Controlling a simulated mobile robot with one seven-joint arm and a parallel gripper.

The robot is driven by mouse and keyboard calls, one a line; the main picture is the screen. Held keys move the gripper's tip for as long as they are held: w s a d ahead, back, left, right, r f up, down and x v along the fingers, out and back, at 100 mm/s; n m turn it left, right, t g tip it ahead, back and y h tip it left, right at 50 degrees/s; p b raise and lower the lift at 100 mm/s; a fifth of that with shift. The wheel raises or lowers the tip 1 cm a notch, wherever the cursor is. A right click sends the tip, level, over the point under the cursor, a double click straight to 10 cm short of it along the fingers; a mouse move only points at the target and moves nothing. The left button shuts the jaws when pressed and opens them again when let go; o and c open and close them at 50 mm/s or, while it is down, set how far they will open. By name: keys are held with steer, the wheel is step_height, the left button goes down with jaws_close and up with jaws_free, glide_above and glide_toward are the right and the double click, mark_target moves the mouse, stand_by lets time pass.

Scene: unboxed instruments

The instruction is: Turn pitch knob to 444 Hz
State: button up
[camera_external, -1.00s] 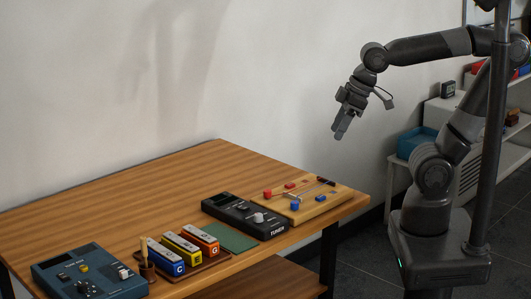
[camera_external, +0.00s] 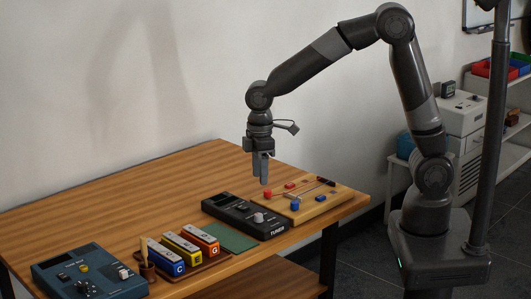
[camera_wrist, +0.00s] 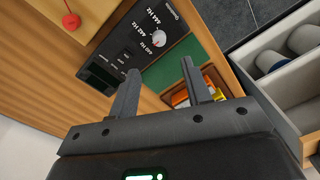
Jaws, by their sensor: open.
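The black tuner (camera_external: 240,214) lies on the wooden table, with a dark display and the word TUNER on its front. Its pale round pitch knob (camera_external: 258,217) stands on the top near the right end. In the wrist view the knob (camera_wrist: 158,39) sits beside small white Hz labels, 444 Hz among them; I cannot tell where it points. My gripper (camera_external: 264,182) points down above the tuner, clear of it, open and empty. In the wrist view its two fingers (camera_wrist: 160,68) are apart, and the knob lies beyond the fingertips.
A wooden board (camera_external: 315,203) with red and blue knobs lies right of the tuner. A green mat (camera_external: 231,238) and a tray of blue, yellow and orange blocks (camera_external: 183,250) lie left. A blue device (camera_external: 88,275) is at the front left. The table's back is bare.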

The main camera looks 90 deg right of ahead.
mark_target(259, 214)
steer(key=f, duration=1.1)
steer(key=shift+w+a+f, duration=0.15)
steer(key=shift+w+f, duration=0.1)
steer(key=shift+f, duration=0.15)
steer(key=shift+c, duration=0.5)
jaws_close()
